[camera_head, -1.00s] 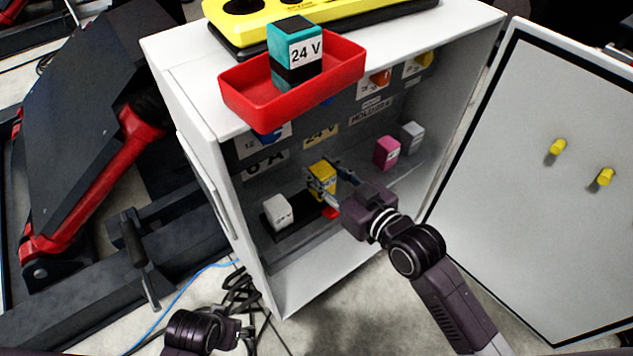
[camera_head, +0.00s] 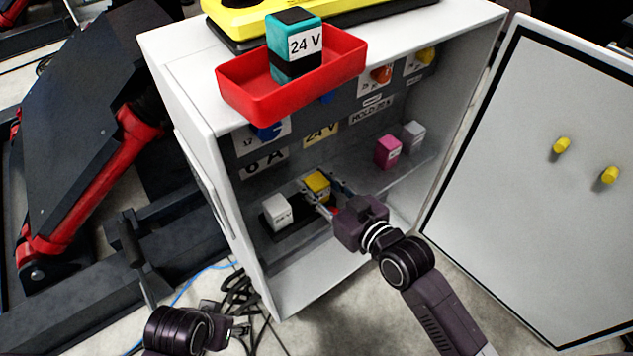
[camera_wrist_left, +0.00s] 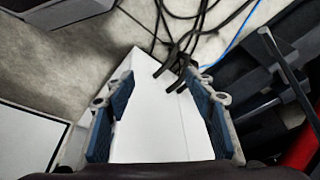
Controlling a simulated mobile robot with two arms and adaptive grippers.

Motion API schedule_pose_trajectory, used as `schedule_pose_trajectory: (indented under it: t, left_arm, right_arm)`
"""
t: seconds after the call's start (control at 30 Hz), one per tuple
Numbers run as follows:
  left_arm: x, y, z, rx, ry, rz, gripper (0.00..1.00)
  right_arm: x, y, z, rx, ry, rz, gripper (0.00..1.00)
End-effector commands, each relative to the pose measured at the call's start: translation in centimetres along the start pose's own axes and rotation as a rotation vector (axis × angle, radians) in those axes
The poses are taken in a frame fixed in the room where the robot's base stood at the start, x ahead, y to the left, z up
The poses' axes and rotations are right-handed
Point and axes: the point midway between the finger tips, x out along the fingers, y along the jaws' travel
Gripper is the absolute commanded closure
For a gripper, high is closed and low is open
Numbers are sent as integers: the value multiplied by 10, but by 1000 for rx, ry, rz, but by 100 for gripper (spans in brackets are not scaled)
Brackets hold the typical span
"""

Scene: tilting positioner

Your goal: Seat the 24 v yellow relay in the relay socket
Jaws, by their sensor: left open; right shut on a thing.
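The yellow relay (camera_head: 317,184) is inside the open white cabinet, low in the middle. My right gripper (camera_head: 326,193) is shut on it from the front right. The relay is close above the dark base strip that also carries a white block (camera_head: 277,211); the gripper partly hides its lower end, so I cannot tell if it touches the socket. A small red part shows just under the gripper. My left gripper (camera_wrist_left: 160,120) is open and empty in the left wrist view, with the white cabinet wall beyond its fingers.
A red tray (camera_head: 235,97) with a teal 24 V relay (camera_head: 294,47) stands on the cabinet (camera_head: 185,55). Pink (camera_head: 388,152) and grey (camera_head: 413,135) blocks sit on the right inside. The cabinet door (camera_head: 530,200) stands open at right. Black cables (camera_head: 240,300) lie on the floor.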

Motion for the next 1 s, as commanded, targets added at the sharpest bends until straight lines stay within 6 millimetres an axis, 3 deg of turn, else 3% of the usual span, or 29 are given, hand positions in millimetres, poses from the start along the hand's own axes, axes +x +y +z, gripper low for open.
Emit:
schedule_pose_trajectory:
  t: [0.17, 0.53, 0.67, 1.0]
  left_arm:
    - [-1, 0, 0, 0, 0, 0, 50]
    - [-2, 0, -1, -1, 4, 0, 50]
    - [12, 1, 2, 2, -8, 2, 50]
    - [49, 3, 13, 5, -27, 5, 50]
  right_arm:
    - [0, 0, 1, 0, -1, 0, 51]
    - [-1, 0, -4, 0, 1, 0, 50]
    - [-20, 0, -2, -1, -4, 0, 50]
    - [-92, 0, -2, -1, -5, -1, 50]
